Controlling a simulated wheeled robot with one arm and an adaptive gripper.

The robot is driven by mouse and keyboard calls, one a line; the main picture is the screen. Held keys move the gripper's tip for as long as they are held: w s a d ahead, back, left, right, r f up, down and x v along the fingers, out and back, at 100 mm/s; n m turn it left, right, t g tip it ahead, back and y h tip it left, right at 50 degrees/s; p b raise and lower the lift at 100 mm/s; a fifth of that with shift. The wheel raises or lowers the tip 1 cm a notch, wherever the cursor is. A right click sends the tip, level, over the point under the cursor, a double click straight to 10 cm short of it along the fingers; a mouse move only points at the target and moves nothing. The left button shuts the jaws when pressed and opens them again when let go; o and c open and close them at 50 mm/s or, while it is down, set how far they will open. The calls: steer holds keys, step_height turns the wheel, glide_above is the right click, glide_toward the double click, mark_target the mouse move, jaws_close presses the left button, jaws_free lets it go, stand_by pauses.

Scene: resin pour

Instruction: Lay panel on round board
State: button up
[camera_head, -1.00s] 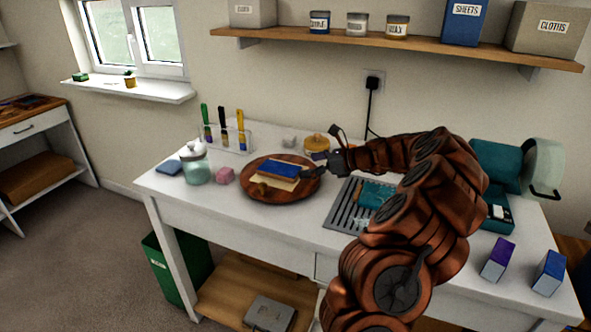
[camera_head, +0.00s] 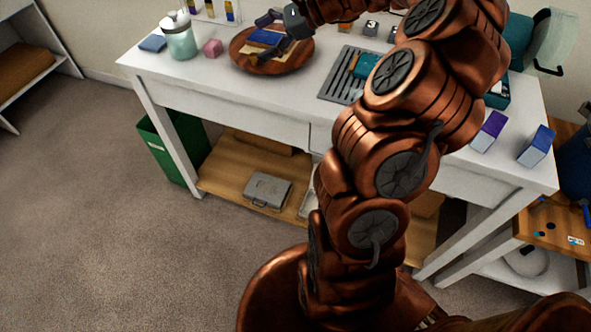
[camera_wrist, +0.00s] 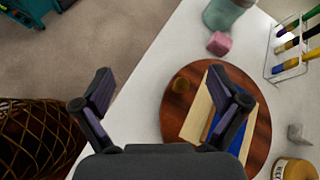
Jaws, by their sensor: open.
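The round brown wooden board (camera_head: 296,62) lies on the white table, and it also shows in the wrist view (camera_wrist: 258,150). A pale flat panel (camera_wrist: 197,116) lies on the board, with a blue flat piece (camera_wrist: 213,124) on top of it. The blue piece shows in the head view (camera_head: 265,37) too. My gripper (camera_head: 260,34) is over the board area in the head view. In the wrist view my gripper (camera_wrist: 165,88) has its fingers wide apart with nothing between them. Its right finger hides part of the panel and blue piece.
A pink block (camera_head: 212,48) and a glass jar (camera_head: 181,40) stand left of the board. A grey slotted rack (camera_head: 340,82) lies right.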

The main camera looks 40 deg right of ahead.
steer(key=s+a+f+n+g+h, duration=0.1)
steer(key=s+a+n+g, duration=0.4)
steer(key=s+a, duration=0.4)
steer(key=s+a+n+g+h, duration=0.1)
steer(key=s+a+n+g, duration=0.1)
steer(key=s+a+n, duration=0.75)
steer(key=s+f+n+g+h, duration=0.1)
steer(key=s+f+n+h, duration=0.2)
steer(key=s, duration=0.5)
steer(key=s+f+n+g+h, duration=0.1)
steer(key=s+f+n+h, duration=0.2)
steer(key=s, duration=0.6)
steer(key=shift+s+d+f+n+g+h, duration=0.15)
steer(key=shift+s+d+n+g+h, duration=0.2)
steer(key=shift+n+h, duration=0.45)
step_height(320, 180, up, 5)
steer(key=p, duration=0.4)
steer(key=shift+f+p, duration=0.2)
steer(key=shift+p, duration=0.1)
